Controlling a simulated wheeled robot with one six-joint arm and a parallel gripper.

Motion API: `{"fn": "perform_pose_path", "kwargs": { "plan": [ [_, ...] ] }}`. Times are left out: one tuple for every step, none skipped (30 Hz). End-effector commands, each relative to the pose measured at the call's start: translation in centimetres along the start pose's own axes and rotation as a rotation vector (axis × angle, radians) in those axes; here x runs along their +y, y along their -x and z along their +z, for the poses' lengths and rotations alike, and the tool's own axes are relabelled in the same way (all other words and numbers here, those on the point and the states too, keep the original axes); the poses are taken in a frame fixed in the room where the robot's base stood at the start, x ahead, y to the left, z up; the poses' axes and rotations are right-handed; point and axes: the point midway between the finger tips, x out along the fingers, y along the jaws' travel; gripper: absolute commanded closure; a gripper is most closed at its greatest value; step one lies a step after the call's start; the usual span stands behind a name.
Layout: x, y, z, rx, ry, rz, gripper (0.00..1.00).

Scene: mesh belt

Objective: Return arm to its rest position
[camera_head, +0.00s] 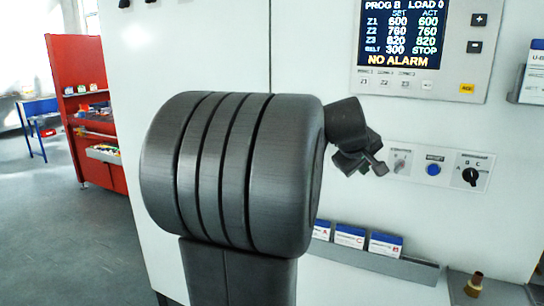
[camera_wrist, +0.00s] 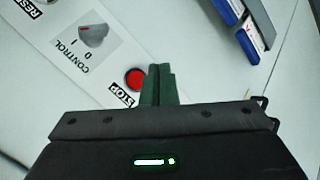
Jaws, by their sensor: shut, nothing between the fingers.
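My arm fills the middle of the head view as a big dark ribbed cylinder. My gripper (camera_head: 378,166) sticks out at its right, in front of the white machine face, partly hidden by the arm. In the wrist view my gripper's dark green fingers (camera_wrist: 158,84) are together with nothing between them. They lie over the panel by the red STOP button (camera_wrist: 134,78), and I cannot tell whether they touch it. The grey CONTROL switch (camera_wrist: 93,35) is up and left of the fingers. It also shows in the head view (camera_head: 399,162).
The blue RESET button (camera_head: 433,170) and black selector (camera_head: 469,177) are right of my gripper. The display (camera_head: 400,32) above reads NO ALARM and belt STOP. A card ledge (camera_head: 380,263) juts out below. A red shelf (camera_head: 75,70) and open floor are at left.

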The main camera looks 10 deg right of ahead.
Motion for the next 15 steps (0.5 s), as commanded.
{"fn": "perform_pose_path", "kwargs": {
  "plan": [
    [0.3,-0.3,-0.3,-0.001,0.0,-0.001,1.0],
    [0.5,-0.5,-0.5,-0.001,0.0,-0.001,1.0],
    [0.6,-0.8,-0.6,-0.001,0.0,0.0,1.0],
    [0.2,-0.8,-0.3,0.001,-0.001,0.001,1.0],
    [0.1,-0.7,-0.2,0.002,-0.001,0.002,1.0],
    [-0.1,-0.6,-0.1,0.002,0.0,0.002,1.0],
    [-0.2,-0.1,0.1,0.002,0.0,0.002,1.0],
    [-0.4,0.3,0.4,0.002,0.0,0.002,1.0],
    [-0.7,0.8,0.7,0.002,0.0,0.002,1.0],
    [-0.9,1.1,0.9,0.002,0.0,0.002,1.0],
    [-1.2,1.4,1.2,0.003,0.0,0.002,1.0],
    [-1.5,1.8,1.5,0.002,0.0,0.002,1.0],
    [-1.6,2.1,1.6,0.002,0.0,0.002,1.0],
    [-1.8,2.4,1.8,0.002,0.0,0.001,1.0],
    [-2.1,2.7,2.0,0.001,0.0,0.0,1.0]
  ]
}}
